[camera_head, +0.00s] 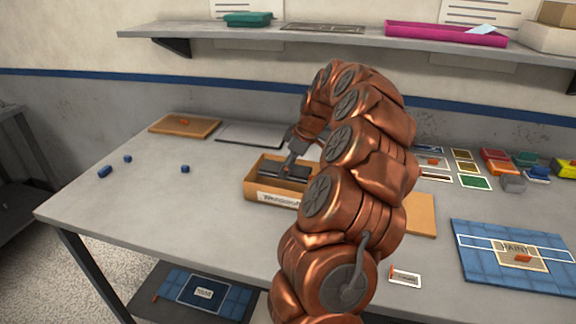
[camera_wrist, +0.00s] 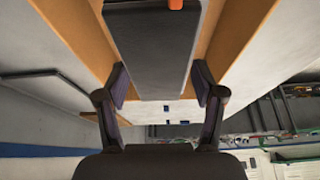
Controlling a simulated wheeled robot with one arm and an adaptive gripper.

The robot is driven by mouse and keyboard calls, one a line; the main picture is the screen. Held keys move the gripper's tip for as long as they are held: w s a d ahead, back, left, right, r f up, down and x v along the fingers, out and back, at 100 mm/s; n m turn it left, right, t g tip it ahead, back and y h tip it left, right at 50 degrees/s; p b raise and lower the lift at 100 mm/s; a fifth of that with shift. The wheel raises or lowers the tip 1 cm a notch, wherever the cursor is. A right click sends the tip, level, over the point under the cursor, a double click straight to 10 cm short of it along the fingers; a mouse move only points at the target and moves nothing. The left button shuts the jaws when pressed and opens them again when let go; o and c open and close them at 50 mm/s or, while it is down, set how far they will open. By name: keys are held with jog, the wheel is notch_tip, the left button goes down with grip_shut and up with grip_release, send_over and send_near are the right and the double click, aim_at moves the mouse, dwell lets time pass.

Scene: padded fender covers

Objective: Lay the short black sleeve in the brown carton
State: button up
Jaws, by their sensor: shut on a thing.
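The brown carton (camera_head: 262,193) stands open on the grey table, left of my arm, with a white label on its front. The short black sleeve (camera_head: 297,171) shows as a dark flat piece within the carton's outline. My gripper (camera_head: 289,171) reaches down over the carton. In the wrist view, my gripper (camera_wrist: 160,82) is shut on the black sleeve (camera_wrist: 154,55), one finger at each side edge. The sleeve has an orange tag at its far end. Carton walls (camera_wrist: 84,38) show on both sides of it. Whether the sleeve touches the carton's floor I cannot tell.
Small blue pieces (camera_head: 185,169) lie on the table left of the carton. A tan board (camera_head: 185,127) and a grey sheet (camera_head: 252,134) lie behind. Blue padded covers (camera_head: 480,272) and several coloured blocks (camera_head: 497,161) lie right. A shelf (camera_head: 330,34) runs above. The table's left front is clear.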

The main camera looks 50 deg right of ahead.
jog(key=shift+f+b, duration=1.9)
jog(key=shift+f, duration=1)
jog(key=o, duration=1.4)
jog(key=shift+c, duration=0.2)
jog(key=shift+r, duration=0.1)
jog(key=v, duration=1.2)
jog(key=shift+w, duration=0.1)
